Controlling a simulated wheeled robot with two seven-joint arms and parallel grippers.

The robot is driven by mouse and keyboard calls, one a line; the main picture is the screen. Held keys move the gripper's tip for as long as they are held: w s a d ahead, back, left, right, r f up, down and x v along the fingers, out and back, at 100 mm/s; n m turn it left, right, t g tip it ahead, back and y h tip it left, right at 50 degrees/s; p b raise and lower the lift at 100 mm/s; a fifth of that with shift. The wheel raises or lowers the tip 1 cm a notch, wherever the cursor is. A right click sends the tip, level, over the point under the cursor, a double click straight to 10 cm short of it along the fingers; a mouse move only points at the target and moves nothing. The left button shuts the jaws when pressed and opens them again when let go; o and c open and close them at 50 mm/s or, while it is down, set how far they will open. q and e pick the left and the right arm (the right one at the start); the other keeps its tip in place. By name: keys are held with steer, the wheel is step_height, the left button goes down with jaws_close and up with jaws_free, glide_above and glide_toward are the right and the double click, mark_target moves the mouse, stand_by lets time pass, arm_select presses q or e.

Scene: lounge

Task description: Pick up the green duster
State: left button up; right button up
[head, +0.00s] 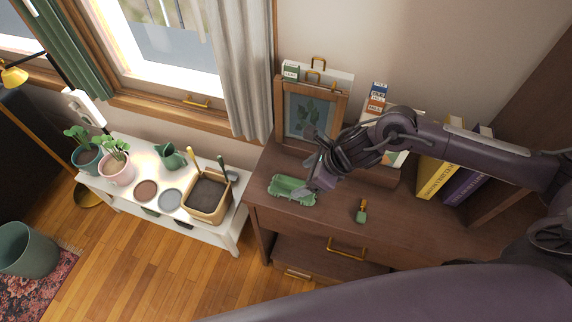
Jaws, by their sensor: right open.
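Two green things lie on the brown wooden desk (300,221). A long, ridged green piece (291,190) lies near the desk's left edge. A small brush-like green piece with a tan handle (361,212) lies to its right, near the front edge. I cannot tell for sure which of them is the duster. My right gripper (314,171) is open and empty, reaching in from the right. Its fingers are over or beside the right end of the ridged piece; I cannot tell whether they touch. My left gripper is out of view.
A framed leaf picture (312,113) stands behind my right gripper. Yellow (438,174) and purple (466,184) books stand at the desk's right. A white bench (228,225) with plants and a soil-filled box (207,194) stands left. The desk's front strip is mostly clear.

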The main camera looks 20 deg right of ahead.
mark_target(293, 181)
steer(key=shift+w+d+f, duration=0.1)
steer(key=shift+w, duration=0.1)
steer(key=shift+a+f, duration=0.15)
steer(key=shift+a, duration=0.05)
steer(key=shift+a+f+p, duration=0.75)
steer(key=shift+f+p, duration=0.05)
steer(key=shift+f, duration=0.05)
steer(key=x, duration=0.1)
steer(key=p+x, duration=0.1)
steer(key=x, duration=0.1)
steer(key=shift+w+d+r, duration=0.1)
steer(key=shift+w, duration=0.1)
steer(key=shift+w+a+f, duration=0.2)
steer(key=shift+f, duration=0.45)
steer(key=c, duration=1.1)
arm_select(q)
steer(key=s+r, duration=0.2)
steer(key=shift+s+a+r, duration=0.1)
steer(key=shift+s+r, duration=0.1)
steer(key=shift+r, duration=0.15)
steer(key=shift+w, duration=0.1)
arm_select(e)
steer(key=shift+r, duration=0.15)
